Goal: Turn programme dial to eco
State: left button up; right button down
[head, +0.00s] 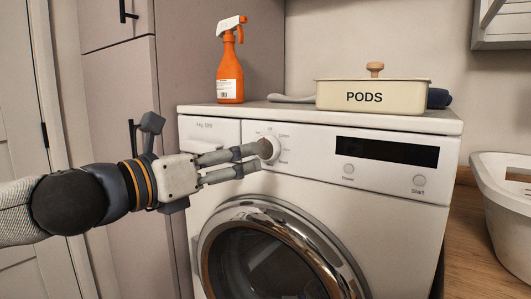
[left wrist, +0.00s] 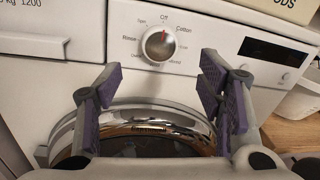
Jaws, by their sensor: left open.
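The programme dial (head: 271,149) is a round knob on the left part of the washing machine's front panel (head: 310,165). Contact cannot be told.
The round chrome door (head: 272,255) is below the dial. A dark display (head: 387,151), Power button (head: 348,168) and Start button (head: 419,180) are to the right. An orange spray bottle (head: 230,70) and a PODS box (head: 370,96) stand on top. A white basket (head: 500,210) is at right.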

aim_at(264, 150)
pick_arm(q)
jog(key=x, duration=0.7)
jog(key=shift+w+d, duration=0.1)
jog(key=shift+w, duration=0.15)
jog(key=shift+f, duration=0.1)
jog(key=shift+c, duration=0.3)
jog(key=c, duration=1.1)
